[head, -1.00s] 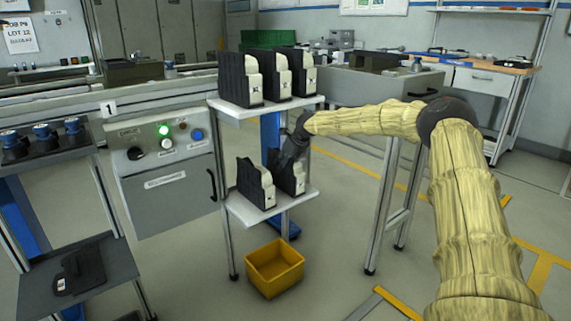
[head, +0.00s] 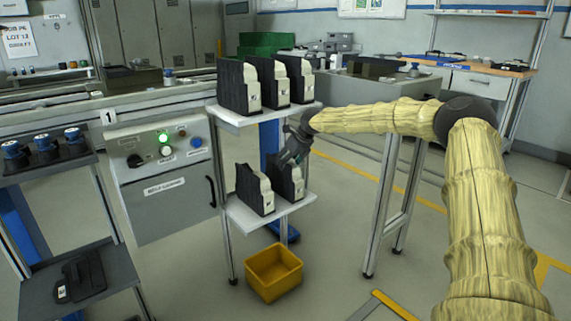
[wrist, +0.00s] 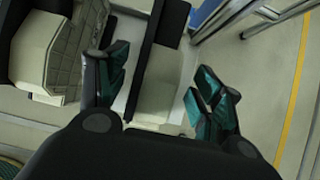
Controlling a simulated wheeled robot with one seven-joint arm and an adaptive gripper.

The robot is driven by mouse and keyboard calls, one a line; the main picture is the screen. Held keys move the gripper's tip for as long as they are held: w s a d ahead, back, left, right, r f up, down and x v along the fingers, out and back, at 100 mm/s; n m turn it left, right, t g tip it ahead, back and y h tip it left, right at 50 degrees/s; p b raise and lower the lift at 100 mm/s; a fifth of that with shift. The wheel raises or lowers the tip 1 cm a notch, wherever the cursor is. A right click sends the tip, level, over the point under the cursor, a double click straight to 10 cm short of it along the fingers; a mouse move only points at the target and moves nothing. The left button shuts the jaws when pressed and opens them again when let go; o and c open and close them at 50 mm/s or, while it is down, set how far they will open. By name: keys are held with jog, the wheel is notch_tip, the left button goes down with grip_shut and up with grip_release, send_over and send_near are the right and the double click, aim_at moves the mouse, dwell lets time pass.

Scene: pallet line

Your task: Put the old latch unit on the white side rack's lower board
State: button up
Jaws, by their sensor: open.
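The white side rack's lower board (head: 272,222) carries two upright latch units with black backs and cream fronts. The left unit (head: 254,189) stands clear of my gripper. The right unit (head: 290,187) stands just below my gripper (head: 291,157), which partly hides it. In the wrist view my open gripper (wrist: 160,85) has a teal finger on each side of this unit (wrist: 158,80), with a visible gap on the right. The neighbouring unit (wrist: 42,48) shows at left. I cannot tell by looks which unit is the old one.
The rack's upper board (head: 240,117) holds three similar units close above my gripper. A yellow bin (head: 273,272) stands on the floor below. A dark part (head: 80,279) lies on the grey shelf at lower left. A control cabinet (head: 165,190) stands left of the rack.

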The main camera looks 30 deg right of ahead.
jog(key=shift+v, duration=1.25)
